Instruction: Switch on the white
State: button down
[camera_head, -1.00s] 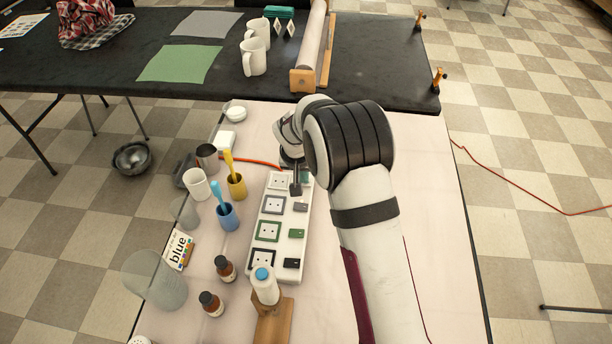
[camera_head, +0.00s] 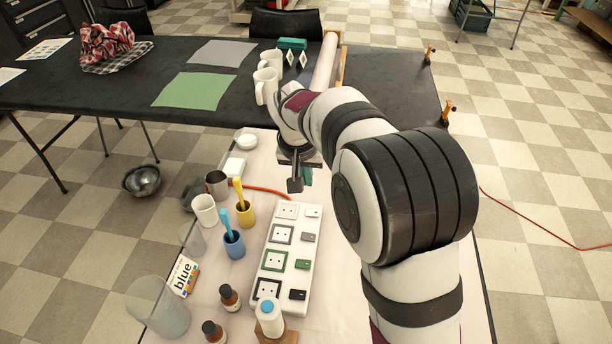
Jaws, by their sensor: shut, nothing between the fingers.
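A white power strip (camera_head: 272,275) lies lengthwise on the pale table. It has several sockets with white, grey, green and black frames. A matching rocker switch sits to the right of each socket. The white switch (camera_head: 313,212) is at the far end, beside the white-framed socket (camera_head: 287,211). Its on or off position is too small to tell. The grey switch (camera_head: 308,237) is just nearer. My gripper (camera_head: 295,186) is shut and empty, pointing down. In the picture it is just beyond the strip's far end, apart from the white switch and seemingly raised.
An orange-red cord (camera_head: 262,189) runs from the strip's far end. Left stand a yellow cup (camera_head: 245,214), a blue cup (camera_head: 234,244), a white mug (camera_head: 205,210) and a clear beaker (camera_head: 160,310). A blue-capped bottle (camera_head: 269,318) stands close by the near end.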

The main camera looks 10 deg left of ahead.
aim_at(318, 212)
jog(key=shift+d+r, duration=0.1)
jog(key=shift+d, duration=0.55)
jog(key=x, duration=0.8)
jog(key=s+x, duration=0.1)
jog(key=x, duration=0.4)
jog(key=shift+d+f, duration=0.1)
jog(key=shift+f, duration=0.5)
